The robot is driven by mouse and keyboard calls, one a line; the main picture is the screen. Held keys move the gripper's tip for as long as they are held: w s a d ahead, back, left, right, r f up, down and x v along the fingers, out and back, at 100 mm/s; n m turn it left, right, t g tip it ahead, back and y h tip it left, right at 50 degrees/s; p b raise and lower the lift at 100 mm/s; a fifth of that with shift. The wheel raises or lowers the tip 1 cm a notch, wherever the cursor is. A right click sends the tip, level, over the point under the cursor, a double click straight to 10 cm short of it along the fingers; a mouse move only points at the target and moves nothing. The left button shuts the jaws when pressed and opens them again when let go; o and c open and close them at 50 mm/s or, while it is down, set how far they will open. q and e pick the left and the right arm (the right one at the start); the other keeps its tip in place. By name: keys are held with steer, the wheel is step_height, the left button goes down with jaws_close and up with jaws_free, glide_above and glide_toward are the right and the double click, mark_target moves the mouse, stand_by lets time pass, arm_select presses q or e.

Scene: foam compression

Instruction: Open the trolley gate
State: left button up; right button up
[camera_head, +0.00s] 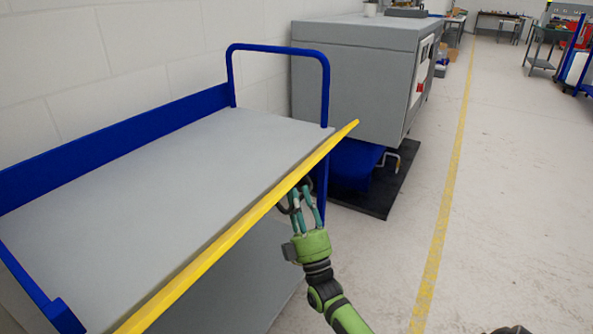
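The blue trolley has a grey top shelf (150,185) and stands against the wall at the left. A long yellow bar, which looks like its gate (235,228), runs along the shelf's near side from the bottom edge up to the right. Its far end sticks out past the blue end frame (326,95). My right gripper (301,190) is just below and outside the bar, near its far end. Its fingertips are at or close to the bar's lower edge; I cannot tell whether they touch or grip it. My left gripper is not in view.
A big grey machine (345,75) with a red switch stands behind the trolley on a dark mat (380,195). A lower grey shelf (235,285) shows under the bar. The floor (530,190) to the right, beyond a yellow line (450,190), is clear.

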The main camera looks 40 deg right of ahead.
mark_target(288, 185)
steer(key=w+r+n+g+y+p, duration=0.1)
steer(key=r+n+g+y+p, duration=0.1)
steer(key=p, duration=0.4)
steer(key=w+a+r+n+g+y+p, duration=0.1)
steer(key=w+r+n+g+y+p, duration=0.1)
steer(key=p, duration=0.5)
steer(key=w+a+r+n+g+y+p, duration=0.1)
steer(key=w+r+n+g+y+p, duration=0.1)
steer(key=p, duration=0.4)
steer(key=shift+r+n+g+p, duration=0.3)
steer(key=shift+n+g, duration=0.1)
steer(key=shift+n, duration=0.2)
steer(key=shift+s+a+f+b, duration=0.1)
steer(key=shift+s+f+b, duration=0.25)
steer(key=shift+s+f, duration=0.45)
steer(key=s, duration=0.4)
steer(key=shift+f, duration=0.3)
steer(key=shift+s, duration=0.7)
